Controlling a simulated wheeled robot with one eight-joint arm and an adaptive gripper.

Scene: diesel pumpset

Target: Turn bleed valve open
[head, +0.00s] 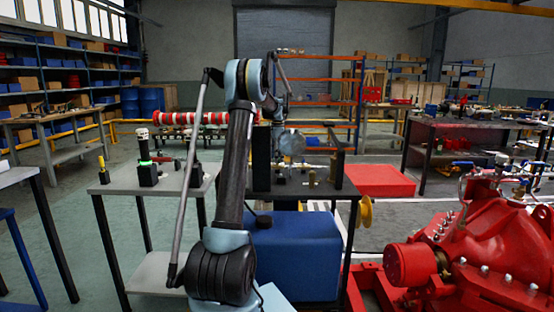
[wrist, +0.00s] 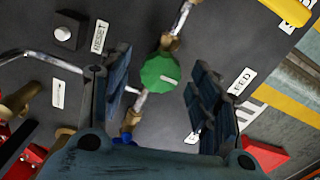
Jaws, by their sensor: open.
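In the wrist view, a green octagonal valve knob (wrist: 162,73) with a pale pointer mark sits on a metal and brass pipe over a dark panel (wrist: 215,35). The mark points roughly to the right. My gripper (wrist: 158,84) is open, with one dark finger on each side of the knob. Both fingers look apart from it, though the depth gap is hard to judge. A label ending in "EED" (wrist: 243,82) lies right of the right finger; its start is hidden. In the head view the knob cannot be made out behind my arm.
In the wrist view, a dark block with a white button (wrist: 65,33) and a bent metal rod (wrist: 45,58) lie left of my gripper. In the head view, a red pump (head: 490,235) stands at right and a small grey table (head: 125,185) at left.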

